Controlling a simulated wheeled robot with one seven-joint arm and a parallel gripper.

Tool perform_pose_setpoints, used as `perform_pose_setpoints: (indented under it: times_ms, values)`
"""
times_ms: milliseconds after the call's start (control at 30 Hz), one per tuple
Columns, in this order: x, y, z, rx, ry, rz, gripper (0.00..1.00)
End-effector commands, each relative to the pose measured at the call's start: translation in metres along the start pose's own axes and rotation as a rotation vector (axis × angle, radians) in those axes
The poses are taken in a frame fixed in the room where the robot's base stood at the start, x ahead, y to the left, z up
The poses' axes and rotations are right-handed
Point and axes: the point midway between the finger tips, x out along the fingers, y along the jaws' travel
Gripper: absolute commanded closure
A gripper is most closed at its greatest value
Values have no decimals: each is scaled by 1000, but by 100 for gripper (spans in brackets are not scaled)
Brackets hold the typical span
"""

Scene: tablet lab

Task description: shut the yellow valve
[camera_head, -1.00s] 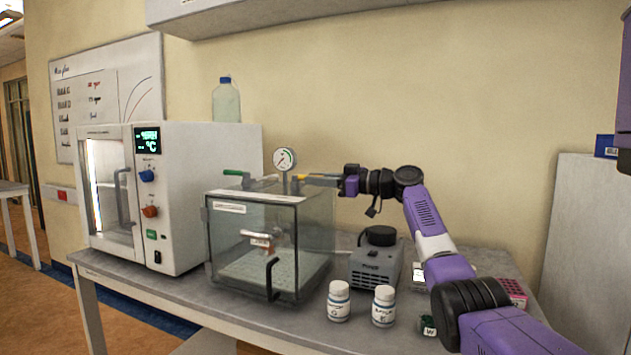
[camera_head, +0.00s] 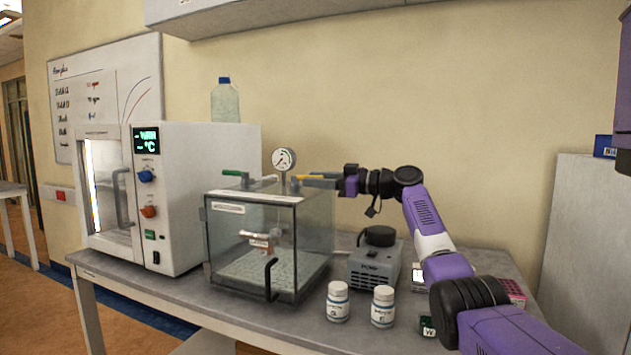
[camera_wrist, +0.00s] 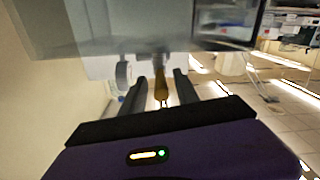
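The yellow valve handle (camera_head: 316,177) sits on top of the clear vacuum chamber (camera_head: 228,197), to the right of the round gauge (camera_head: 284,159). It points right, toward my gripper (camera_head: 341,185). In the wrist view the yellow handle (camera_wrist: 161,84) lies between the two dark fingers of my gripper (camera_wrist: 159,92). There is a gap on each side of it, so the gripper looks open around the handle. The valve's base is hard to make out. A green valve handle (camera_head: 234,173) is on the left of the chamber top.
A white oven (camera_head: 197,200) stands left of the chamber. A pump (camera_head: 374,268) is to its right. Two white bottles (camera_head: 338,302) (camera_head: 383,307) stand in front, near the table edge. A plastic bottle (camera_head: 225,101) stands on the oven. A cabinet (camera_head: 580,240) is at the right.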

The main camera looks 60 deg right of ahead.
Motion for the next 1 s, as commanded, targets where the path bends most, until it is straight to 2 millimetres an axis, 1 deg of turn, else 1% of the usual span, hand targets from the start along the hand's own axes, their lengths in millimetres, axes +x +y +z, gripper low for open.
perform_pose_setpoints:
  times_ms: [67, 400, 500, 667, 1000]
  values:
    - [-8, 1, 1, 0, 1, 2, 63]
    - [-61, 1, 1, 0, 0, 3, 63]
    - [-70, 0, 1, 0, 0, 1, 63]
    - [-76, 0, 1, 1, -1, 0, 63]
    - [-76, 0, 1, 1, -1, 0, 63]
